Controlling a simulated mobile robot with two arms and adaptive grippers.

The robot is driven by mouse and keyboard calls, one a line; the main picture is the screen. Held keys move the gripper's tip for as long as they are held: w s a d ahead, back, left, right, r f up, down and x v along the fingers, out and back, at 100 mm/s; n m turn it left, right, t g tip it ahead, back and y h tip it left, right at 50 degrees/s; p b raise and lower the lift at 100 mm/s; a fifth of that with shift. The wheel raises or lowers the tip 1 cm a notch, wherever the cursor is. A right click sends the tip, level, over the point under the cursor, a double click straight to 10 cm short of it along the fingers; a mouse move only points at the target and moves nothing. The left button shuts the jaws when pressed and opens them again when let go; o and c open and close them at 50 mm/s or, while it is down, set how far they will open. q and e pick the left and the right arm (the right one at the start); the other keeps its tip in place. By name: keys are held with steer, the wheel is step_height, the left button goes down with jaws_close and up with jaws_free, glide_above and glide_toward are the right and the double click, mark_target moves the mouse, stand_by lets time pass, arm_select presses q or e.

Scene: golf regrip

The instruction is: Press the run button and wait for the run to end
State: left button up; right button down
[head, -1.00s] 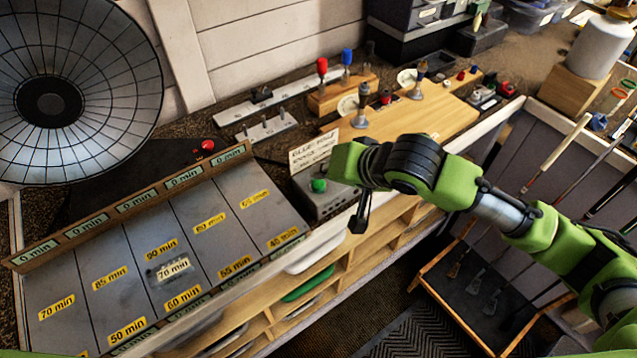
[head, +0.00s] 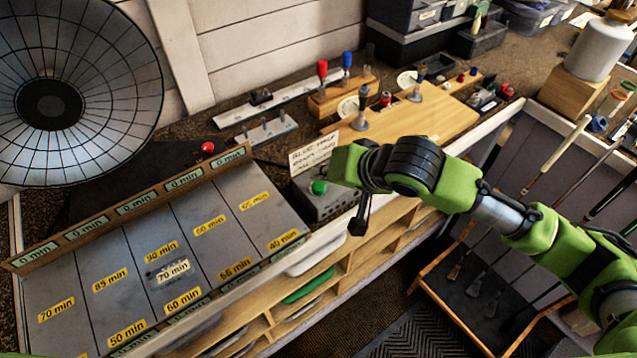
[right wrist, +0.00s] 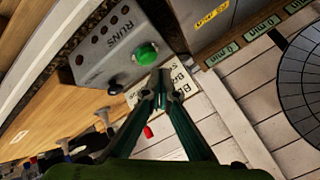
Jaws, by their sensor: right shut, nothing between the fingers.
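The run button is a green round button (head: 319,187) on top of a grey control box (head: 325,206) at the bench's front edge. In the right wrist view the green button (right wrist: 146,54) stands up from the box (right wrist: 110,48), beside the word RUNS and a row of dark round spots. My right gripper (head: 359,226) points down just right of the box. In the right wrist view its fingers (right wrist: 161,76) are together and empty, with the tips appearing close beside the button. Contact cannot be told. My left gripper is not in view.
A handwritten card (head: 313,152) stands behind the box. A grey board (head: 140,268) with yellow minute labels and a loose 70 min tag (head: 173,270) lies left. A large round gridded dish (head: 80,50) stands at the upper left. Clubs stand in a rack (head: 470,318) at right.

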mark_target(321, 187)
steer(key=shift+f, duration=0.2)
steer(key=shift+f, duration=0.15)
steer(key=shift+f, duration=0.6)
stand_by(1.0)
steer(key=shift+r+p, duration=0.95)
steer(key=shift+p, duration=0.4)
steer(key=shift+r, duration=0.1)
step_height(321, 187, up, 5)
steer(key=p, duration=0.6)
